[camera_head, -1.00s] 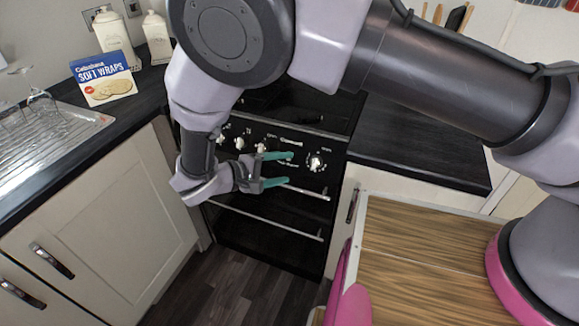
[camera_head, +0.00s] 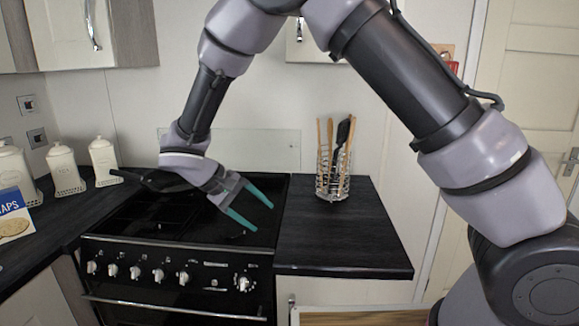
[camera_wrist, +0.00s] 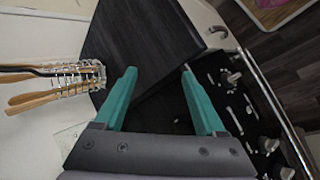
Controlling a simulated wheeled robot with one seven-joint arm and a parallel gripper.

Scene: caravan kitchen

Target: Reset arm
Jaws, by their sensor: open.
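My gripper (camera_head: 255,207) has two teal fingers, spread apart with nothing between them. In the head view it hangs over the right part of the black stove (camera_head: 150,240), its fingers pointing down and to the right. In the wrist view my gripper (camera_wrist: 158,98) shows both fingers apart, with the dark counter and the stove's front knobs (camera_wrist: 245,115) beyond. My arm is raised and bent over the stove area.
A wire utensil holder (camera_head: 333,178) with wooden tools stands on the dark right counter (camera_head: 340,235). White canisters (camera_head: 65,168) and a soft wraps box (camera_head: 12,213) stand at the left. Wall cupboards (camera_head: 95,30) hang upper left. A wood-topped surface (camera_head: 360,318) is at the bottom.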

